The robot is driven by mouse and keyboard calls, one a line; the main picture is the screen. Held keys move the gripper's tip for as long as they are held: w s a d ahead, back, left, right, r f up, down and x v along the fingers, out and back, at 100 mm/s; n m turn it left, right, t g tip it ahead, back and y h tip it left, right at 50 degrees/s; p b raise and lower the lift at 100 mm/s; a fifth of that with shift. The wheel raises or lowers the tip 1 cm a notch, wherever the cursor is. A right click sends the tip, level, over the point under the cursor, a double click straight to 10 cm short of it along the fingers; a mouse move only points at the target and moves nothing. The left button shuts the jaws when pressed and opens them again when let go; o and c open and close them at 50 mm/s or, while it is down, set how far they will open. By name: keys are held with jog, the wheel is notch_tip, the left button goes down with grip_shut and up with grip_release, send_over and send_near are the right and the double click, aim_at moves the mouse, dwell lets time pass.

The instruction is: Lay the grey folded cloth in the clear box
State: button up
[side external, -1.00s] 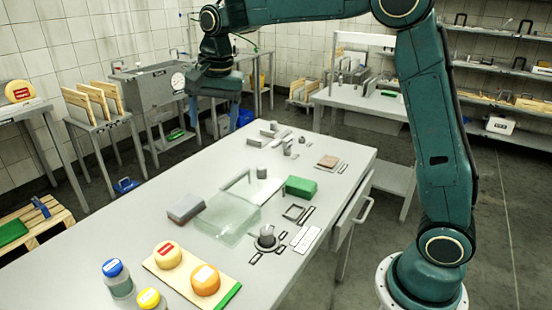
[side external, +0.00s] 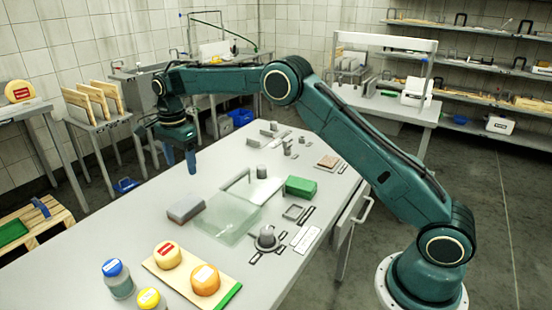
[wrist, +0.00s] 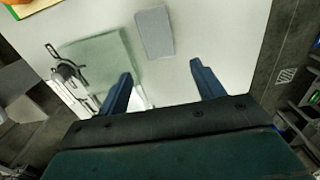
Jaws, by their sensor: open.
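The grey folded cloth (side external: 186,208) lies on the table beside the clear box, to its left in the side view. In the wrist view the cloth (wrist: 154,33) lies beyond the fingertips, roughly between their lines. The clear box (side external: 228,222) stands on the table, pale green and see-through; it also shows in the wrist view (wrist: 95,50), left of the cloth. I see nothing in it. My gripper (side external: 180,164) is above the table, behind the cloth in the side view. In the wrist view its blue fingers (wrist: 160,72) are wide apart with nothing between them.
A board with cheese wheels (side external: 205,280) lies at the table's near end, with lidded jars (side external: 118,279) beside it. A green block (side external: 300,187) and a grey knobbed weight (side external: 267,238) stand right of the box. Small metal weights (side external: 270,133) stand at the back.

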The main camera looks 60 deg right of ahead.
jog(key=shift+f, duration=0.1)
send_over(190, 201)
jog(key=shift+w+a+f, duration=0.1)
jog(key=shift+f, duration=2.05)
jog(key=shift+w+a+f, duration=0.1)
jog(key=shift+f, duration=2)
jog(key=shift+s+d+f, duration=0.1)
jog(key=shift+s+f, duration=0.05)
jog(key=shift+f, duration=1.15)
jog(key=shift+s+d+f, duration=0.1)
jog(key=shift+f, duration=1.15)
jog(key=c, duration=0.8)
jog(key=shift+r, duration=0.1)
notch_tip(190, 201, up, 20)
jog(key=shift+f, duration=0.1)
